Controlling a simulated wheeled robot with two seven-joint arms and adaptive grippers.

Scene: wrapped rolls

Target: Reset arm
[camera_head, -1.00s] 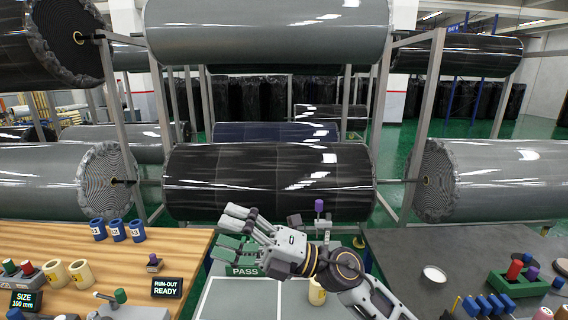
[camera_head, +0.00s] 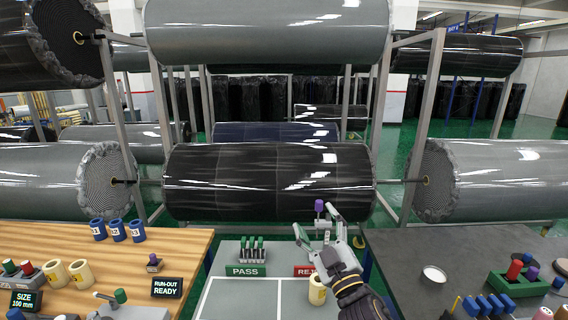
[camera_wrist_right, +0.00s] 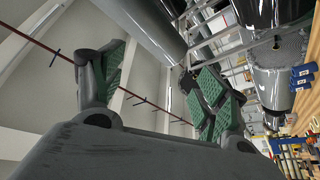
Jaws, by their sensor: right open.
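My right gripper (camera_head: 316,222) is open and empty, raised over the right part of the pale middle table (camera_head: 235,303). In the right wrist view its green-padded fingers (camera_wrist_right: 160,88) are spread wide, with nothing between them. A purple-topped piece (camera_head: 319,206) shows right at the fingers in the head view; I cannot tell if they touch it. The gripper and forearm partly cover the red reject sign (camera_head: 304,271) and a cream labelled cylinder (camera_head: 317,291). My left gripper is not in view.
A green PASS holder (camera_head: 252,252) with several dark pegs stands on the middle table. Blue cylinders (camera_head: 117,230) stand on the wooden table at left. A dark table with a white dish (camera_head: 434,274) is at right. A large black wrapped roll (camera_head: 268,181) hangs behind.

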